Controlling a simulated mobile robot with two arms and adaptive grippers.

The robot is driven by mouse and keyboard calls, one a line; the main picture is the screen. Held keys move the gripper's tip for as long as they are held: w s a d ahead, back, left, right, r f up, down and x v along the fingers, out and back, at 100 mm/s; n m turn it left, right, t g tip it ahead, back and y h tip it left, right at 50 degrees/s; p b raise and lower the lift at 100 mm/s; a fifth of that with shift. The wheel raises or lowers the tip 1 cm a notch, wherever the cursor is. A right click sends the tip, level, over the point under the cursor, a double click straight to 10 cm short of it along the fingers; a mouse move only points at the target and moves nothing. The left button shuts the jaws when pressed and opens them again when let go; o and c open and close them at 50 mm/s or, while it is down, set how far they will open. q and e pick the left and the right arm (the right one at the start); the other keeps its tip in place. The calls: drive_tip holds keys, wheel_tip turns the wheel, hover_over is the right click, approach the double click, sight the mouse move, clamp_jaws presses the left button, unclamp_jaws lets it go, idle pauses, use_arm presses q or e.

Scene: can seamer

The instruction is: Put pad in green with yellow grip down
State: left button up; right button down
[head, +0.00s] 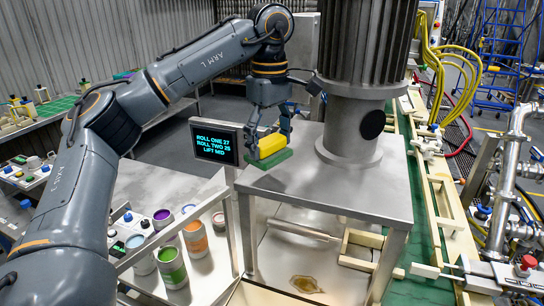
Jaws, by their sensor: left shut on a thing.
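The green pad (268,159) with its yellow grip (271,145) is at the back left corner of the steel machine table (330,198). My left gripper (270,134) comes down from above and is shut on the yellow grip. The pad is roughly level, green side down and yellow grip up. I cannot tell whether its underside touches the steel top or hangs just above it. My right gripper is not in view.
A thick ribbed column (362,45) stands on the table just right of the pad. A display (214,144) is close on the left. Open paint cans (172,268) stand at the lower left. A brown spill (306,284) lies below the table.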

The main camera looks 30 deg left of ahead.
sight(272, 157)
use_arm(q)
drive_tip(key=f, duration=0.1)
drive_tip(key=f+p, duration=0.1)
drive_tip(key=f, duration=0.1)
drive_tip(key=shift+w+d+f, duration=0.15)
drive_tip(key=shift+w+f, duration=0.1)
drive_tip(key=shift+w, duration=0.1)
drive_tip(key=shift+f, duration=0.25)
drive_tip(key=o, duration=1)
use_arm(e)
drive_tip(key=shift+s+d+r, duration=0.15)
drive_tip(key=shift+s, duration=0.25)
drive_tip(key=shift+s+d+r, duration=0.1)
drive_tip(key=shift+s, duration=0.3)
